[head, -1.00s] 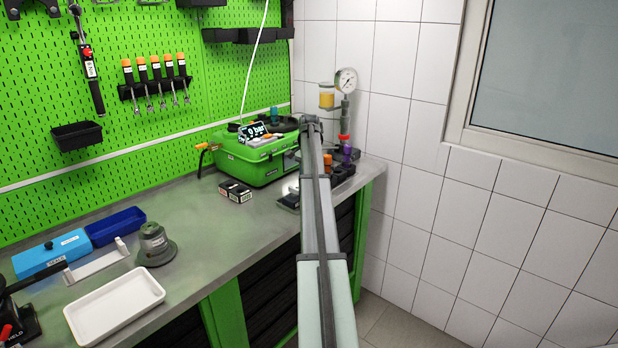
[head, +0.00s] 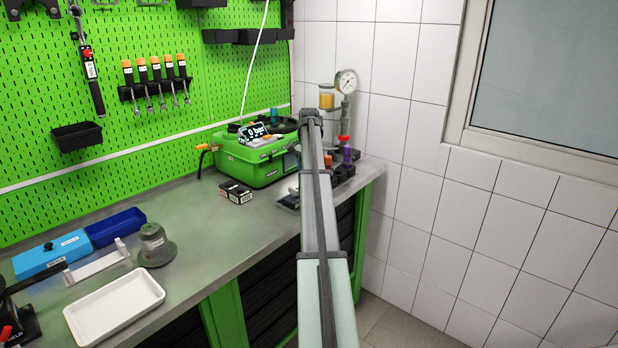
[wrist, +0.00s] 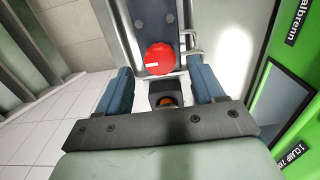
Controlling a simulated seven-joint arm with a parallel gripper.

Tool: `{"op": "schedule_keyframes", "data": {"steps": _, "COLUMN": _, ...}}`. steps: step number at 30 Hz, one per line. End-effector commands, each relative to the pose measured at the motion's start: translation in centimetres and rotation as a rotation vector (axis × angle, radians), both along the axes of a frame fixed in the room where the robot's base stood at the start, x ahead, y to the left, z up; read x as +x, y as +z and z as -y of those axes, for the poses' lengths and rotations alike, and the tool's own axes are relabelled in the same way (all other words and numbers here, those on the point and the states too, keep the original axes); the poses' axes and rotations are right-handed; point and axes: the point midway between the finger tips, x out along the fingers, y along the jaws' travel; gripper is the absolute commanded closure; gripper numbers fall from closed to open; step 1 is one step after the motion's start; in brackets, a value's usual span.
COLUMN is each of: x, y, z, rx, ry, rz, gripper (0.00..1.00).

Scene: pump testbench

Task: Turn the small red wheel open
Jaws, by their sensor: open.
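The small red wheel (wrist: 160,59) shows in the wrist view as a scalloped red disc with a short white mark. It sits just beyond my gripper (wrist: 162,78), roughly between the lines of its two blue-grey fingers. The fingers stand apart, and I see nothing clamped between them. In the head view a small red part (head: 344,137), likely the same wheel, shows on the upright pipework at the bench's far end. My gripper is hidden behind my arm there. I cannot tell whether a finger touches the wheel.
A dark fitting with an orange centre (wrist: 166,100) lies below the wheel. A bent metal rod (wrist: 193,42) is close to the right finger. A green case (head: 250,160) stands left of my arm, and a pressure gauge (head: 346,81) tops the pipework. White tiled wall stands behind.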

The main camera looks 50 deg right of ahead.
Motion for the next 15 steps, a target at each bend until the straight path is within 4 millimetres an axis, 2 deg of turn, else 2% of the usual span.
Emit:
{"op": "schedule_keyframes", "data": {"steps": 9, "x": 0.1, "y": 6.4, "z": 0.1, "rx": -0.001, "ry": 0.000, "rz": 0.001, "gripper": 0.32}}
{"op": "schedule_keyframes", "data": {"steps": 15, "x": 0.1, "y": 9.4, "z": 0.1, "rx": -0.001, "ry": 0.000, "rz": 0.001, "gripper": 0.32}}
